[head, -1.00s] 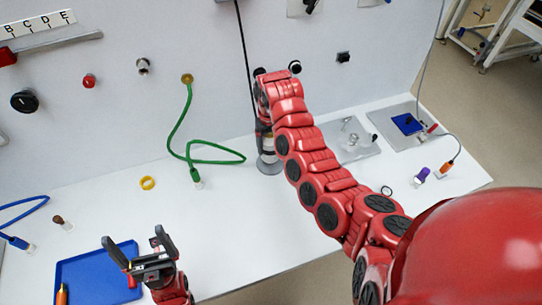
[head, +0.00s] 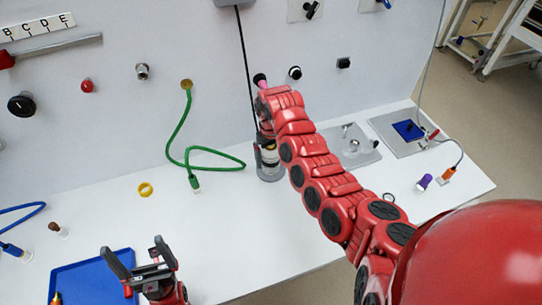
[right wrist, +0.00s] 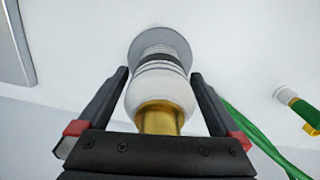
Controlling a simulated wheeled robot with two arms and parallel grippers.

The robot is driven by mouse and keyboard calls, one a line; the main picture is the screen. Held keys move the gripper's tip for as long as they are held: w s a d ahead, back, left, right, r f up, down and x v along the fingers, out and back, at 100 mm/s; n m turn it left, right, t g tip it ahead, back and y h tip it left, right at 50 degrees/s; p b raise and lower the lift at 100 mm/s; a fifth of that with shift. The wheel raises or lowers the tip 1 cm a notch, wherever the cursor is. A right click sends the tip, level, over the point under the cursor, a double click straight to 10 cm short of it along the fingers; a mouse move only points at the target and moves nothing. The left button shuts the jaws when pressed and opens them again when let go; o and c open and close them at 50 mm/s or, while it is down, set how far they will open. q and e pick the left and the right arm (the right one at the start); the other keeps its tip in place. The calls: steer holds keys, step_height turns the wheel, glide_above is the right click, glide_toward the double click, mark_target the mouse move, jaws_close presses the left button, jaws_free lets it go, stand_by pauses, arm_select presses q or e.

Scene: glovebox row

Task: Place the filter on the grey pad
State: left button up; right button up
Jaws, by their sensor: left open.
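The filter, a white and gold cylinder with dark bands (right wrist: 160,92), stands over the round grey pad (right wrist: 160,33) and appears to rest on it. In the head view the filter (head: 269,155) is upright on the pad (head: 271,175), partly hidden by my right arm. My right gripper (right wrist: 158,74) has one finger on each side of the filter, with a narrow gap showing at both sides, so it looks open. In the head view its fingers are mostly hidden. My left gripper (head: 131,244) is open and empty over the blue tray (head: 85,275).
A green hose (head: 205,166) loops down the wall onto the table left of the pad. A thin black cable (head: 245,60) hangs close to my right gripper. A yellow ring (head: 145,189) lies on the table. Grey plates (head: 352,158) are at the right. The middle front is clear.

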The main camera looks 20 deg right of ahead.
steer(key=shift+r, duration=0.4)
step_height(320, 180, up, 6)
steer(key=shift+f+p, duration=0.1)
steer(key=shift+p, duration=0.75)
step_height(320, 180, up, 6)
steer(key=p, duration=0.4)
steer(key=shift+f, duration=0.1)
